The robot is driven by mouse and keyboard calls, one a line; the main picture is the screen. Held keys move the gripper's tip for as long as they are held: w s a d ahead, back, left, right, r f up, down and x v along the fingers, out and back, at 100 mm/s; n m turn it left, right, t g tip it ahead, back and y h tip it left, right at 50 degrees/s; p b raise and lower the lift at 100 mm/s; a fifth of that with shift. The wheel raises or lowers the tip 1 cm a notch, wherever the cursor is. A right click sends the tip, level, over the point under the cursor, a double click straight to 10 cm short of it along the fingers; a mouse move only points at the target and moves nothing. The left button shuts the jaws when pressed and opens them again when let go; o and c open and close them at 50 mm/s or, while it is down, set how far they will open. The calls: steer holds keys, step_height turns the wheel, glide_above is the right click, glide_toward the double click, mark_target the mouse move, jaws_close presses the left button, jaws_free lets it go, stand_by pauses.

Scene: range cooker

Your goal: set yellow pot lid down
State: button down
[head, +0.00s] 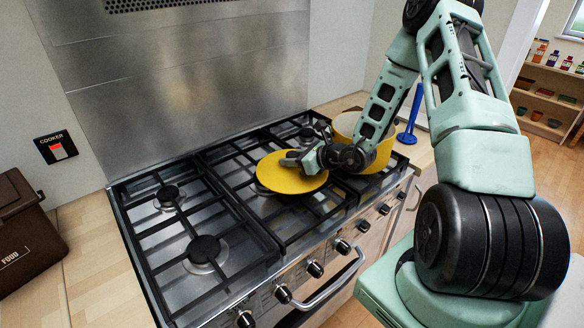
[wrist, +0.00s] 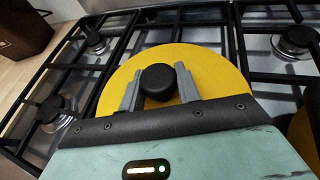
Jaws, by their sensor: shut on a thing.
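The yellow pot lid (head: 283,180) is a round disc with a black knob, over the middle grates of the cooker in the head view. It also shows in the wrist view (wrist: 205,68). My gripper (head: 294,161) is shut on the black knob (wrist: 158,82), which sits between its two grey fingers in the wrist view. The lid looks roughly level and at or just above the grates; I cannot tell whether it touches them. The yellow pot (head: 347,124) stands on the right part of the hob, partly hidden behind my gripper and wrist.
The cooker's left burners (head: 204,249) and grates are clear. A brown food bin (head: 22,236) stands on the worktop at the left. A blue upright holder (head: 408,125) stands on the right worktop behind the pot. Control knobs and an oven handle (head: 330,283) line the front.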

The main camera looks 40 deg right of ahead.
mark_target(292, 170)
steer(key=shift+f+p, duration=0.35)
steer(key=shift+f, duration=1.65)
steer(key=shift+f, duration=0.1)
steer(key=c, duration=1)
jaws_free()
